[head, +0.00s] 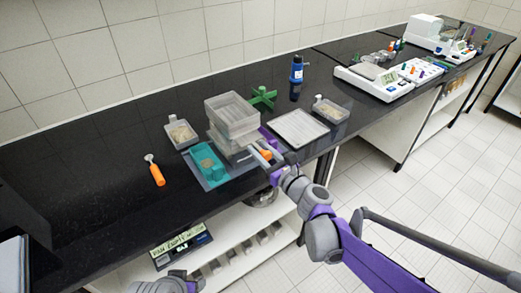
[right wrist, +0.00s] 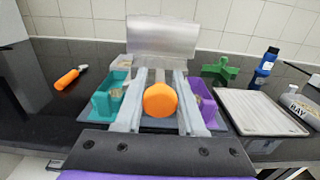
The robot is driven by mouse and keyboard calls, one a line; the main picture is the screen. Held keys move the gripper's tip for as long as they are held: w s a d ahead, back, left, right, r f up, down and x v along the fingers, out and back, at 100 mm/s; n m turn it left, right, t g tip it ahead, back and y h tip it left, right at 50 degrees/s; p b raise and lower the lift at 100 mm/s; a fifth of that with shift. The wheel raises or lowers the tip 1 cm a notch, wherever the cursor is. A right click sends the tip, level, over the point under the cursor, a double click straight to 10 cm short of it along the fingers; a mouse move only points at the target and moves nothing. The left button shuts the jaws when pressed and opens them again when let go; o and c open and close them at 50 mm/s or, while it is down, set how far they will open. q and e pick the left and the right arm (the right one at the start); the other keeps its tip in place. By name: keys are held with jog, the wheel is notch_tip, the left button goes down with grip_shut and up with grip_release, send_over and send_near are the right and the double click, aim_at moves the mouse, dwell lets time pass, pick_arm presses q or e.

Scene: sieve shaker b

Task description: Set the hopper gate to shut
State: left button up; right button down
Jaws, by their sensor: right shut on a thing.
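The shaker with its clear hopper (head: 230,110) stands near the counter's front edge; the hopper also shows in the right wrist view (right wrist: 163,36). A round orange knob (right wrist: 160,100) is at its front, likely the gate's handle. My right gripper (head: 265,154) reaches it from the front, its two grey fingers (right wrist: 160,78) on either side, shut on the knob. The gate plate behind the knob is mostly hidden, so its position is unclear. A teal bin (head: 207,163) sits left of the knob and a purple bin (right wrist: 207,108) right. My left gripper is out of view.
A grey tray (head: 299,128) lies right of the shaker. Small containers (head: 180,133) (head: 330,110) stand either side. An orange-handled tool (head: 156,172) lies left on clear counter. A green cross-shaped stand (head: 263,96) and blue bottle (head: 297,78) are behind.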

jog(key=shift+x, duration=1.45)
jog(key=c, duration=0.5)
grip_release()
jog(key=shift+s+d, duration=0.1)
jog(key=shift+d, duration=0.05)
jog(key=v, duration=1)
jog(key=shift+s+d+b, duration=0.15)
jog(key=shift+s+b, duration=0.2)
jog(key=shift+b, duration=0.05)
